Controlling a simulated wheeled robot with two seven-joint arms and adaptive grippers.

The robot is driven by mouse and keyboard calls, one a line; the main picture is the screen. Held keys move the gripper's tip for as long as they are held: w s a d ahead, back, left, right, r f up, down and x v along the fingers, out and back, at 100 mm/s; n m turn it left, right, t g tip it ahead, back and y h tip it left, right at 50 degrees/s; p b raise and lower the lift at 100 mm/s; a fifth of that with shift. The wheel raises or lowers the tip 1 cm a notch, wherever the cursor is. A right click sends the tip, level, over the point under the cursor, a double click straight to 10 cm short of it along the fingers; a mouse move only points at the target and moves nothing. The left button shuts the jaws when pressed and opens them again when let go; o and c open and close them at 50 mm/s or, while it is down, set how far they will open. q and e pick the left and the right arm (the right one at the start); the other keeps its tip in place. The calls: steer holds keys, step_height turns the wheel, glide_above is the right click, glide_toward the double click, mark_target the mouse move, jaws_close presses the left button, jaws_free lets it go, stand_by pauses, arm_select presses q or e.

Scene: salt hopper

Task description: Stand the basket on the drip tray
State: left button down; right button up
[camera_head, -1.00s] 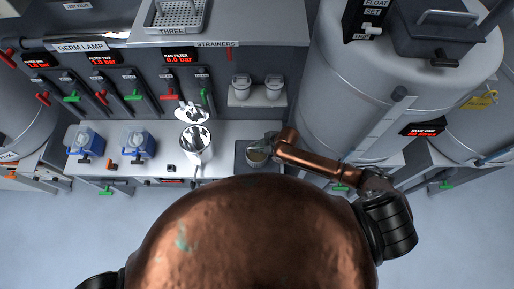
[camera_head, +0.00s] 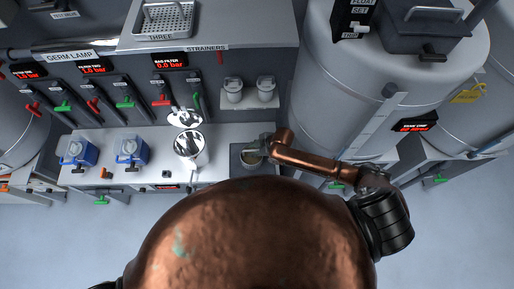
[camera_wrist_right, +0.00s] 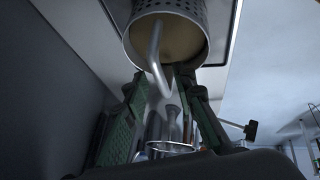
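The basket (camera_head: 252,157) is a small metal cylinder at the dark square drip tray (camera_head: 236,164), right of the bench middle. From above it appears to be on the tray, but its underside contact is hidden. In the right wrist view the perforated basket (camera_wrist_right: 168,38) shows close, with its curved wire handle reaching between my fingers. My right gripper (camera_head: 264,144) is beside the basket in the head view. In the right wrist view its green-padded fingers (camera_wrist_right: 161,82) stand apart on either side of the handle, with gaps visible. My left gripper is not in view.
A shiny open metal housing (camera_head: 190,146) stands left of the tray. Two blue-and-clear containers stand farther left. Two grey strainers (camera_head: 233,90) sit on a shelf behind the tray. A large pale tank (camera_head: 350,95) stands close on the right.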

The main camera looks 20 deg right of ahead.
steer(key=v, duration=1.1)
steer(key=shift+o, duration=0.5)
steer(key=shift+d, duration=0.1)
stand_by(0.5)
